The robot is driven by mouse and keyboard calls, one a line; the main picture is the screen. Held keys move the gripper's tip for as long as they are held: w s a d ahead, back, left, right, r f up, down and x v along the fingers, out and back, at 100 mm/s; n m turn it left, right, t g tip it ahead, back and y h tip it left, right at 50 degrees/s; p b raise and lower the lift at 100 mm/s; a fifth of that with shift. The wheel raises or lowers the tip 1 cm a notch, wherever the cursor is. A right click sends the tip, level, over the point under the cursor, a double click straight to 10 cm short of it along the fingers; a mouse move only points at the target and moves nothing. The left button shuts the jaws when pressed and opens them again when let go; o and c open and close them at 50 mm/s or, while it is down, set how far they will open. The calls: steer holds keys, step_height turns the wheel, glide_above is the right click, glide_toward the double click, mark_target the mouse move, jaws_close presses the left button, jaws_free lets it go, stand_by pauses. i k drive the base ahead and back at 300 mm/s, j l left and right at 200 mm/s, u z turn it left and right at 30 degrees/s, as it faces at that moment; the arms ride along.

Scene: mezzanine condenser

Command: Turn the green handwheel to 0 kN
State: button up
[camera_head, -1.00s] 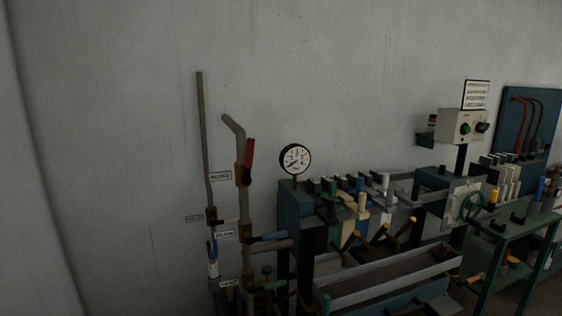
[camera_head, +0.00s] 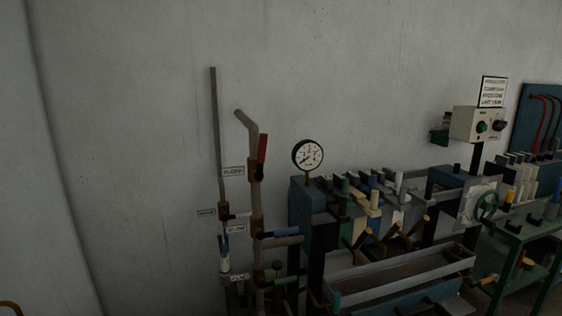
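The green handwheel (camera_head: 486,206) is at the right of the head view, mounted in front of a pale square plate with a round dial (camera_head: 472,200). The dial's markings are too small to read. A round white pressure gauge (camera_head: 307,155) with a dark rim stands on a short stem at the left end of the bench machine. Its needle's reading cannot be made out. My gripper is not in view, and nothing of mine is seen touching the handwheel.
A grey trough (camera_head: 400,275) lies in front of the machine. A control box (camera_head: 477,125) is above the handwheel. A green table (camera_head: 525,236) stands at the right.

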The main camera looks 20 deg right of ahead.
mark_target(482, 204)
steer(key=z, duration=1.85)
steer(key=i+l, duration=0.1)
steer(key=i, duration=2.65)
